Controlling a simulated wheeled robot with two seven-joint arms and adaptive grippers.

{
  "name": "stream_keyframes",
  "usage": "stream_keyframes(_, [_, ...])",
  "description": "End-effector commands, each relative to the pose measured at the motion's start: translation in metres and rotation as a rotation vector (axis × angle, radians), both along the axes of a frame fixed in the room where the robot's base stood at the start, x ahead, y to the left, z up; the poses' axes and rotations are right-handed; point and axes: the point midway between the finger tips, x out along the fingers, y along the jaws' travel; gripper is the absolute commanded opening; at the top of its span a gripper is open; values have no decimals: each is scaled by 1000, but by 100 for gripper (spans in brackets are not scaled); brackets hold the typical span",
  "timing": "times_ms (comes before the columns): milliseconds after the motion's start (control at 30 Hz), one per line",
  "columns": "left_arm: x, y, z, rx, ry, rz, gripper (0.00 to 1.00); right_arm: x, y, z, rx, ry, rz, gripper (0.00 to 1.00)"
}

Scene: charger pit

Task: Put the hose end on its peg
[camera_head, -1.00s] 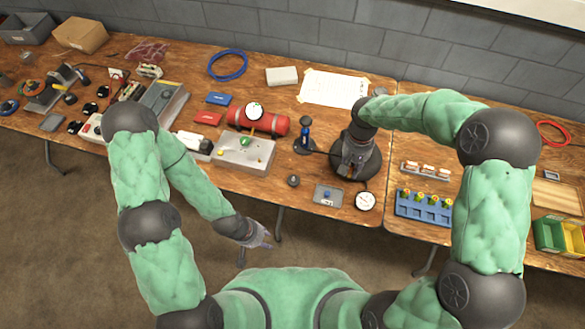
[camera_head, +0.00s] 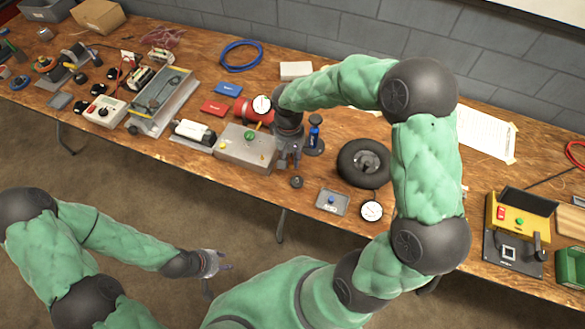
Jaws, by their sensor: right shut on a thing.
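My right gripper (camera_head: 289,161) points down at the right end of a grey metal box (camera_head: 238,157), left of a black-based stand with a blue upright part (camera_head: 314,134). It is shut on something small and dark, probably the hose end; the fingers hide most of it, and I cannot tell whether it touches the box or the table. The hose's run is not clear, and I cannot pick out the peg with certainty.
A black wheel (camera_head: 363,162), a small grey tray (camera_head: 333,202), a round dial (camera_head: 372,211) and a small dark knob (camera_head: 297,182) lie right of and in front of the box. A yellow device (camera_head: 519,215) stands at right. My right arm hides the table behind it.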

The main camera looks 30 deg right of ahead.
Motion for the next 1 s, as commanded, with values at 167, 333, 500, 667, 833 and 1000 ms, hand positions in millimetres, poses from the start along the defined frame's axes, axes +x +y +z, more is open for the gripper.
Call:
stream_keyframes(167, [0, 0, -25, 0, 0, -1, 40, -16, -16, -15, 0, -7, -45, 0])
stream_keyframes(333, [0, 0, -28, 0, -1, -1, 40, -21, -19, -17, 0, -7, -56, 0])
stream_keyframes(500, [1, 0, -33, 0, -1, -1, 40, -21, -19, -23, 0, -7, -56, 0])
stream_keyframes(667, [1, 0, -43, 0, -1, -1, 40, -21, -19, -35, 0, -7, -55, 0])
stream_keyframes(833, [0, 0, -55, 0, -1, -1, 40, -21, -19, -49, 0, -7, -55, 0])
stream_keyframes(1000, [0, 0, -63, 0, -1, 0, 40, -21, -19, -58, 0, -7, -55, 0])
